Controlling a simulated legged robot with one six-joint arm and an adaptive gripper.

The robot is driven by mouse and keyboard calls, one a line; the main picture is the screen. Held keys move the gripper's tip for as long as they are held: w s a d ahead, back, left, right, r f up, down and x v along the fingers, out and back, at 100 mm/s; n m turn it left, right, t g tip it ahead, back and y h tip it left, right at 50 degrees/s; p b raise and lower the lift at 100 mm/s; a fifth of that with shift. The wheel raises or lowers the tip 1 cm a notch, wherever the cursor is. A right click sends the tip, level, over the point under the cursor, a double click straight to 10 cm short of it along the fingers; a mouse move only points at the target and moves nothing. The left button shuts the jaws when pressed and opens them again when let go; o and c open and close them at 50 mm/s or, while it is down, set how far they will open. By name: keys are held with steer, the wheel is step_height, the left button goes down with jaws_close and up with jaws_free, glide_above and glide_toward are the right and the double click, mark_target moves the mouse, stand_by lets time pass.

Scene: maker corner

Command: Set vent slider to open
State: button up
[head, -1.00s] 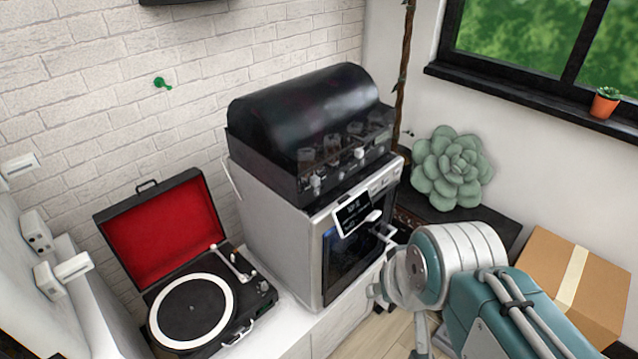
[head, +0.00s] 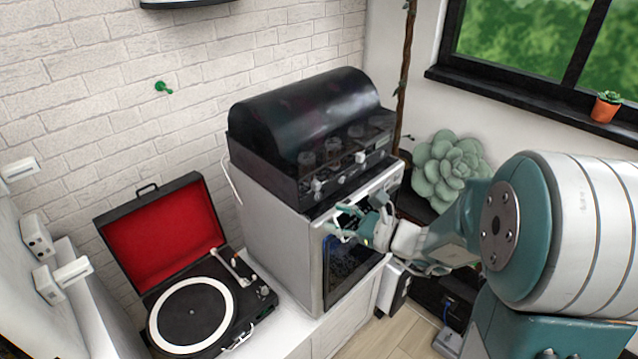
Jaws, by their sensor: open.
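A white box-shaped machine (head: 275,240) with a dark glass front (head: 345,268) stands on the white cabinet. A black domed unit (head: 305,112) with several small light knobs or sliders along its front (head: 340,172) sits on top of it. I cannot tell which of these small parts, if any, is the vent slider. My gripper (head: 337,222) is open and empty, in front of the upper part of the machine's front and below the domed unit. It hides most of the machine's display. I cannot tell whether it touches the machine.
An open red-lined record player (head: 190,315) stands to the left on the white cabinet top (head: 297,333). A large green succulent (head: 450,168) stands behind my arm at the right. White wall-mounted boxes (head: 40,235) are at the far left. A potted plant (head: 606,106) sits on the windowsill.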

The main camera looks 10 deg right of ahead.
mark_target(319, 186)
steer(key=w+d+f+m+t+h, duration=0.2)
steer(key=w+d+m+t, duration=0.2)
steer(key=d+m, duration=0.1)
steer(key=x, duration=1)
steer(key=shift+a+f, duration=0.1)
steer(key=shift+a, duration=0.25)
